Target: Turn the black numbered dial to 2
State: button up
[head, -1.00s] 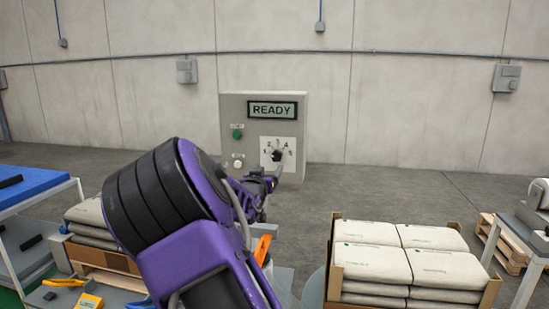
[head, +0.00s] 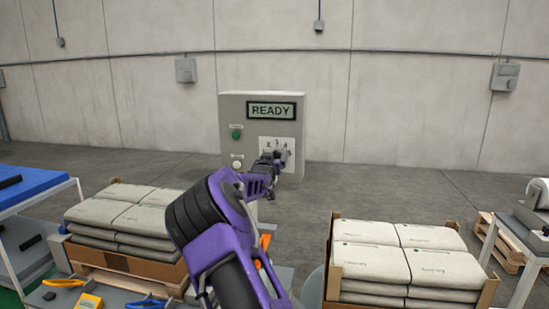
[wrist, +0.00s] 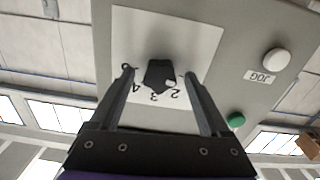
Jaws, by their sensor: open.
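The black numbered dial (wrist: 160,75) sits on a white plate (wrist: 190,35) on the grey control box (head: 228,108). The wrist view sees the plate upside down, with 2, 3, 4 and 5 readable around the knob. A small pale mark shows on the knob's edge on the side of the 2; its exact setting is hard to tell. My gripper (wrist: 159,74) is open, with one finger on each side of the dial and gaps showing between. In the head view my gripper (head: 274,158) covers most of the dial.
The box display (head: 272,110) reads READY. A green button (head: 236,134) and a white JOG button (head: 237,164) are left of the dial. Cartons of sacks stand at left (head: 130,256) and right (head: 334,270).

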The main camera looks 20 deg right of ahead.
jog(key=shift+c, duration=0.2)
grip_shut()
jog(key=shift+b, duration=0.3)
jog(key=m+b, duration=0.2)
jog(key=m, duration=0.1)
jog(key=shift+d, duration=0.1)
jog(key=shift+s+m+b, duration=0.1)
jog(key=shift+m+b, duration=1.3)
jog(key=shift+m, duration=0.9)
